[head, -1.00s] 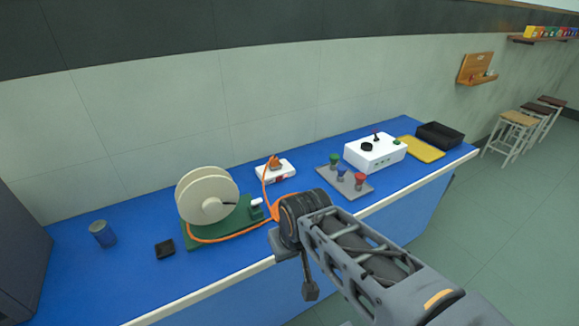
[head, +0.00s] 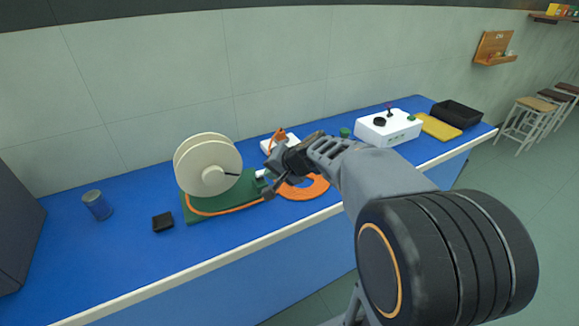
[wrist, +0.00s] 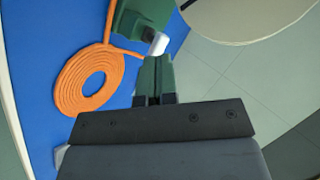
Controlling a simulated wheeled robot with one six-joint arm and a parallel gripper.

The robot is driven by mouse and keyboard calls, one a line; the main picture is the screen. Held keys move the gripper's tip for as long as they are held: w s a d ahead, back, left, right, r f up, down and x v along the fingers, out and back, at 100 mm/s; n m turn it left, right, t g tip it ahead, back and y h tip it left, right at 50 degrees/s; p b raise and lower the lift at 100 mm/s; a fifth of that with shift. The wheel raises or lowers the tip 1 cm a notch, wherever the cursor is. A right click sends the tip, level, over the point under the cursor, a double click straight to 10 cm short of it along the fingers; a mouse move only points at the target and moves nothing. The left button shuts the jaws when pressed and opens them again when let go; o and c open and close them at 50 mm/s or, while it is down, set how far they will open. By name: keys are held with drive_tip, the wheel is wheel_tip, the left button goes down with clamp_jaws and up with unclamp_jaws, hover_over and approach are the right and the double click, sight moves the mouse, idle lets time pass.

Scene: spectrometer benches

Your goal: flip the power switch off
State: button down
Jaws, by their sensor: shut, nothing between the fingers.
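A white power block (head: 268,145) with an orange plug (head: 281,134) on it stands on the blue bench behind my arm. My arm hides part of it, and I cannot make out its switch. A white corner at the lower left of the wrist view may be the same block. My gripper (wrist: 157,62) is shut and empty, its green fingers together. It hovers near the right end of the green board (head: 225,203), close to a small white part (wrist: 159,43). I cannot tell whether they touch.
A cream reel (head: 207,165) stands on the board. An orange cable coil (head: 305,189) lies beside it. A white box (head: 390,128) with a knob and lever, a yellow tray (head: 438,127) and a black bin (head: 457,113) stand to the right.

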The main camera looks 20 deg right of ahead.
drive_tip(key=w+d+f+m+t+h+b, duration=0.1)
drive_tip(key=w+d+f+m, duration=0.1)
drive_tip(key=w+d+m, duration=0.1)
drive_tip(key=w+d+f+m+t+h+b, duration=0.1)
drive_tip(key=w+d+f+m+t+b, duration=0.1)
drive_tip(key=w+d, duration=0.3)
drive_tip(key=w+d+f+m+t+h+b, duration=0.1)
drive_tip(key=w+d+f+m+b, duration=0.1)
drive_tip(key=w+d+f+m, duration=0.2)
drive_tip(key=shift+w+d+t, duration=0.1)
drive_tip(key=shift+d+t, duration=0.3)
drive_tip(key=shift+d, duration=1.05)
drive_tip(key=shift+p+x, duration=0.7)
drive_tip(key=shift+x, duration=4.35)
